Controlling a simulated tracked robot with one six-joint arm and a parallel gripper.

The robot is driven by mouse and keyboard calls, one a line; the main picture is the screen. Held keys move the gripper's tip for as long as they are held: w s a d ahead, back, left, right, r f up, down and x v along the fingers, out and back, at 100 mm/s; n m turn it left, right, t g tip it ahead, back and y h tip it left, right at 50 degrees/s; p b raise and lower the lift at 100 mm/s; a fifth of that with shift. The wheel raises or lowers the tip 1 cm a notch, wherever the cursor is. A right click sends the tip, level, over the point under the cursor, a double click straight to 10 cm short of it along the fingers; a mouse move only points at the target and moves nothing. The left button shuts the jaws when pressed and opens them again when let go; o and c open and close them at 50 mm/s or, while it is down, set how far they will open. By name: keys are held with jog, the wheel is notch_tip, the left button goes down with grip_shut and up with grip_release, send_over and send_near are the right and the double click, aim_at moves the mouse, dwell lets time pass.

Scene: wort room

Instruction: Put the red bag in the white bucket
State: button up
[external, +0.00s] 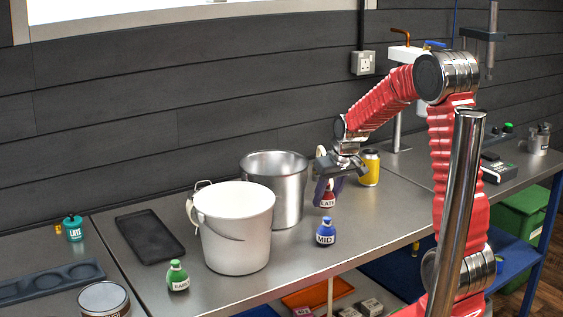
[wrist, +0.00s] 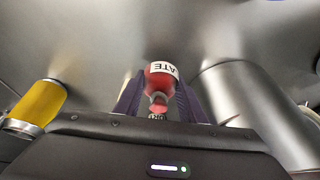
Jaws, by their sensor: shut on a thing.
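The red bag (external: 327,200) has a white label that reads LATE. My gripper (external: 328,188) points down and is shut on it, to the right of the steel pot. In the wrist view, the red bag (wrist: 161,78) sits between my two purple fingers (wrist: 160,98). I cannot tell whether its base touches the bench. The white bucket (external: 236,235) stands upright on the bench, left of my gripper and in front of the steel pot. Its mouth is open at the top; its inner floor is hidden.
The steel pot (external: 278,187) stands between my gripper and the bucket's back. A blue MID bag (external: 326,232) stands just in front of my gripper. A green EARLY bag (external: 178,276) is left of the bucket. A yellow can (external: 369,168) stands right. A black tray (external: 150,236) lies left.

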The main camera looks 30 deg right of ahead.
notch_tip(320, 180, up, 8)
jog(key=shift+r, duration=0.1)
dwell(0.9)
notch_tip(320, 180, up, 12)
send_near(229, 204)
notch_tip(229, 204, up, 5)
jog(key=s+a, duration=0.2)
jog(key=a, duration=0.1)
jog(key=f, duration=1.1)
jog(key=shift+w+d, duration=0.2)
jog(key=shift+d, duration=0.05)
jog(key=shift+f, duration=3.1)
